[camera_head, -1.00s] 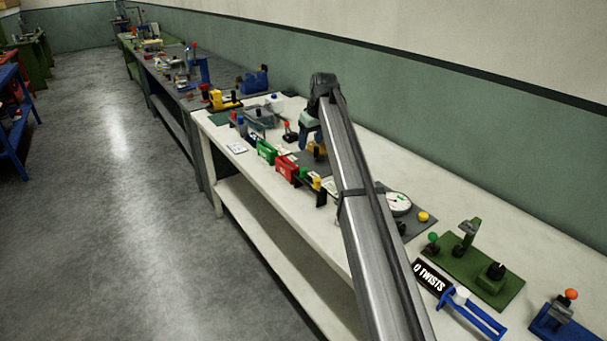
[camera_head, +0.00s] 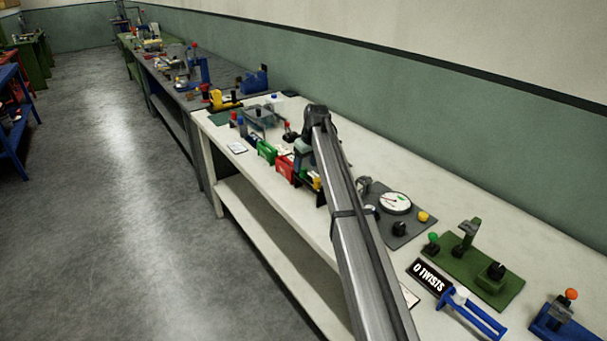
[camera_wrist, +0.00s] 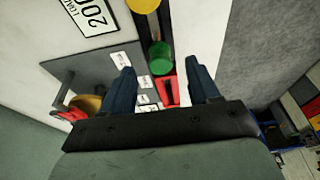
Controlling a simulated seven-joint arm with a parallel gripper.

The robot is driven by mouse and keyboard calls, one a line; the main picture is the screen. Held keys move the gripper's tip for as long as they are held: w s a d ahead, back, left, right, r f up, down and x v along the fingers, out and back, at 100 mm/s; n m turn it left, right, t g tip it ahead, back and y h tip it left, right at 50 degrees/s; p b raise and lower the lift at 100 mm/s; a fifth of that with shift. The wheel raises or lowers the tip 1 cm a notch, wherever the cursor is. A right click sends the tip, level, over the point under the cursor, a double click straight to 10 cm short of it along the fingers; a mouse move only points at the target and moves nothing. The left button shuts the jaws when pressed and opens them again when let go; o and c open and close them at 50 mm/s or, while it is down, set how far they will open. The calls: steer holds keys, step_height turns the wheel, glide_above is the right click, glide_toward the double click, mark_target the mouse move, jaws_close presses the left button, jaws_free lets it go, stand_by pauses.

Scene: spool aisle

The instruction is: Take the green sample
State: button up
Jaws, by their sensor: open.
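The green sample (camera_wrist: 160,57) is a short green cylinder seen from above in the wrist view. It sits in a dark narrow rack (camera_wrist: 142,28) beside a yellow piece (camera_wrist: 145,5). My gripper (camera_wrist: 158,67) is open, with its two blue fingers pointing towards the green sample, which appears between and slightly beyond the tips. I cannot tell the exact height gap, and nothing is held. The yellow piece (camera_head: 316,181) still shows beside my arm.
A red holder (camera_wrist: 172,88) stands close by the green sample; in the head view the red holder (camera_head: 285,168) and a green holder (camera_head: 266,151) line the bench's front edge. A dial gauge (camera_head: 395,202) is to the right. The floor (camera_wrist: 245,60) drops away beyond the edge.

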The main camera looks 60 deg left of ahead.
mark_target(304, 169)
steer(key=shift+x, duration=1.5)
steer(key=shift+c, duration=0.3)
steer(key=c, duration=1.1)
